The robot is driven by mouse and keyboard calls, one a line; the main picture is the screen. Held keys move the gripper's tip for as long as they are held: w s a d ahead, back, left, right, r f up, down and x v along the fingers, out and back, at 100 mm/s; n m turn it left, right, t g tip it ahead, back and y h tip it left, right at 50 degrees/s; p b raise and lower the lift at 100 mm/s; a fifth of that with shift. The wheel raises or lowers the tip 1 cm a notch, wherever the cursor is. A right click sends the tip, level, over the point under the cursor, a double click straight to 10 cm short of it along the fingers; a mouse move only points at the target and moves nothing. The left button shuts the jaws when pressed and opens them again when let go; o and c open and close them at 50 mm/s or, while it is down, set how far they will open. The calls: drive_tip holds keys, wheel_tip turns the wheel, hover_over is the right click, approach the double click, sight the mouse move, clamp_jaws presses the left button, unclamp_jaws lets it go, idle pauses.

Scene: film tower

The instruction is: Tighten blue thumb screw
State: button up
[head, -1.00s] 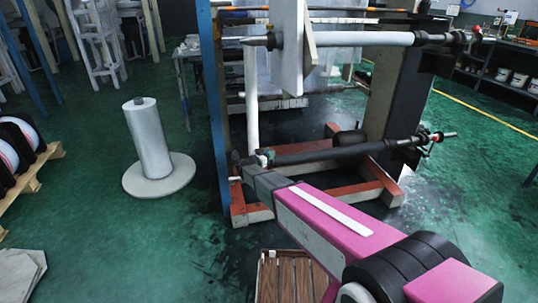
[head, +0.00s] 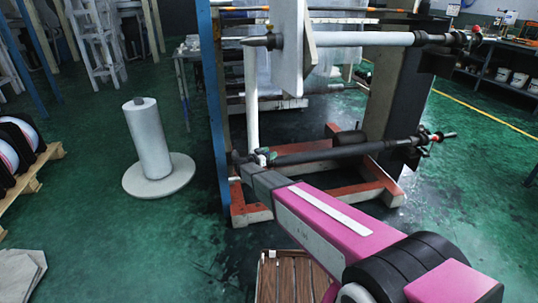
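A film stand (head: 384,110) with an upper roller (head: 350,39) and a lower dark roller (head: 335,152) is in front of me. My pink arm reaches to the left end of the lower roller. My gripper (head: 257,161) is there, small and dark, close to the roller's end and the blue upright post (head: 217,110). Its fingers are too small and dark to tell open from shut. A small teal-green spot shows beside it at the roller end. I cannot tell whether this is the blue thumb screw, which I cannot make out clearly.
A white roll (head: 148,140) stands on a round base at the left. A pallet with discs (head: 20,150) is at the far left. A wooden slatted crate (head: 295,278) is below my arm. The green floor between the roll and the stand is clear.

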drive_tip(key=v, duration=1)
drive_tip(key=shift+s+a, duration=0.25)
drive_tip(key=shift+a, duration=0.05)
